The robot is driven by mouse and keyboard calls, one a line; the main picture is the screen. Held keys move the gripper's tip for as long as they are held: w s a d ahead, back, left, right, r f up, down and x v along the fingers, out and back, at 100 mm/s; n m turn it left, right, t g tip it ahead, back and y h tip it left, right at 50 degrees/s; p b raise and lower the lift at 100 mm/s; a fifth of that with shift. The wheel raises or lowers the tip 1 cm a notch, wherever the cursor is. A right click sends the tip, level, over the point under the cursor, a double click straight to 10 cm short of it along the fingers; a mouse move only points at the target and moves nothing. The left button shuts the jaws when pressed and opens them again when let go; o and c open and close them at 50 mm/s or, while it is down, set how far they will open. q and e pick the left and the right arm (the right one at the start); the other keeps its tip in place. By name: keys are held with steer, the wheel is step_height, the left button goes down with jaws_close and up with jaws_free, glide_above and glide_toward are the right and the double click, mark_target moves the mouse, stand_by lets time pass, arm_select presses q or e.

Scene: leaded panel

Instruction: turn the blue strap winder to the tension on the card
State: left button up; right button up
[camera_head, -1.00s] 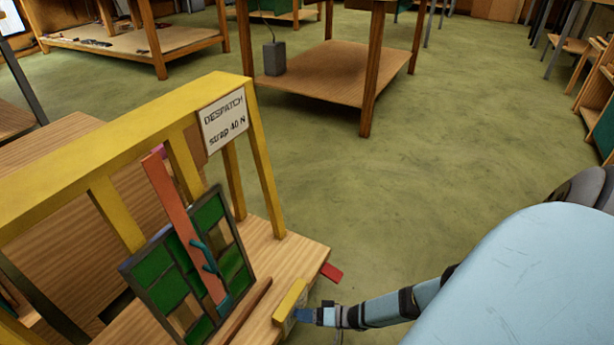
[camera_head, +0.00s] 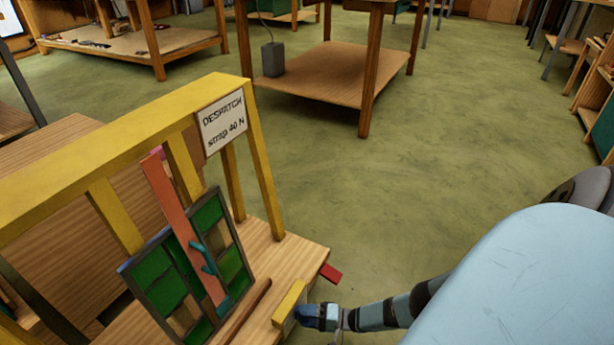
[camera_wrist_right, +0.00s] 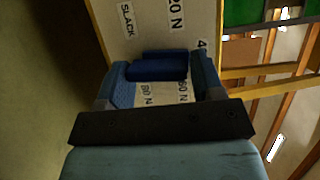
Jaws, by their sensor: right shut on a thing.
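The blue strap winder (camera_wrist_right: 157,68) shows in the right wrist view as a dark blue bar in front of a pale dial (camera_wrist_right: 150,30). My right gripper (camera_wrist_right: 160,80) is shut on it, one blue finger on each side. The dial carries marks reading SLACK, 60 N and 80 N; others are partly hidden, and I cannot make out a pointer. In the head view my right gripper (camera_head: 310,317) is at the bench's right end, beside a yellow block (camera_head: 289,303). The card (camera_head: 223,121) reads "DESPATCH strap 40 N". My left gripper is not in view.
A leaded panel with green panes (camera_head: 153,267) leans against the yellow rack (camera_head: 120,132), with a salmon-coloured strap (camera_head: 177,213) across it. A red piece (camera_head: 331,273) juts from the bench end. Open green floor (camera_head: 460,150) lies to the right.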

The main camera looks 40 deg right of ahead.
steer(key=shift+s+a+f, duration=0.1)
steer(key=shift+a+f, duration=0.05)
steer(key=shift+a, duration=0.15)
steer(key=o, duration=0.8)
steer(key=shift+f, duration=0.1)
steer(key=shift+d, duration=0.1)
steer(key=v, duration=1.3)
steer(key=shift+s+d, duration=0.2)
steer(key=shift+d, duration=0.05)
